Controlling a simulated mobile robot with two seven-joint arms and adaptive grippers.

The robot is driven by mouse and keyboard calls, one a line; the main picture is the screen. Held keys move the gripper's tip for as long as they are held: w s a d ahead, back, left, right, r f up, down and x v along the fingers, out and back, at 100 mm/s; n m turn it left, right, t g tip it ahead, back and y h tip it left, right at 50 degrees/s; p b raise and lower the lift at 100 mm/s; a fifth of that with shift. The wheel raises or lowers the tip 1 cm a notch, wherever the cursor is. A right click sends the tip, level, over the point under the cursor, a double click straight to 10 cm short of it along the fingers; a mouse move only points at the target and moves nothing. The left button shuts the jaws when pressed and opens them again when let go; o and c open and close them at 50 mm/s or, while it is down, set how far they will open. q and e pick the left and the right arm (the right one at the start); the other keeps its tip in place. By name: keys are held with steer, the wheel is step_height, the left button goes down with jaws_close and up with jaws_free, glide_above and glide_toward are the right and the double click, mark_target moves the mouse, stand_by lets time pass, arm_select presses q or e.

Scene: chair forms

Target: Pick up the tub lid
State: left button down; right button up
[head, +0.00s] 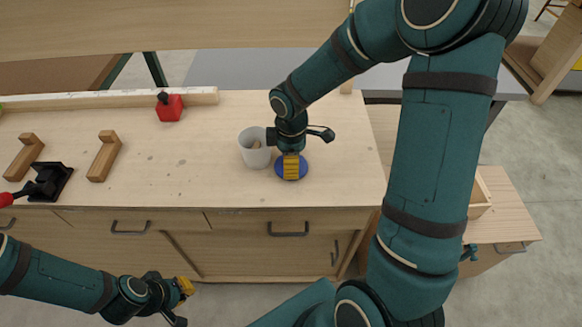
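The tub lid is a blue round disc (303,172) on the workbench top, just right of a white tub (252,157). My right gripper (291,167) reaches down from above, its yellow fingertips over the middle of the lid and hiding part of it. I cannot tell whether its fingers touch or hold the lid. The tub stands upright and open, with something light brown inside. My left gripper (186,287) is low in front of the bench's drawers, away from the lid. Its yellow tips show close together, but its opening is unclear.
On the workbench (215,180) are a red block with a black knob (169,107), two wooden pieces (104,156) (24,157) and a black tool with red handle (47,182) at left. A pale rail (110,99) runs along the back. The bench right of the lid is clear.

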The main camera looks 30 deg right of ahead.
jaws_close()
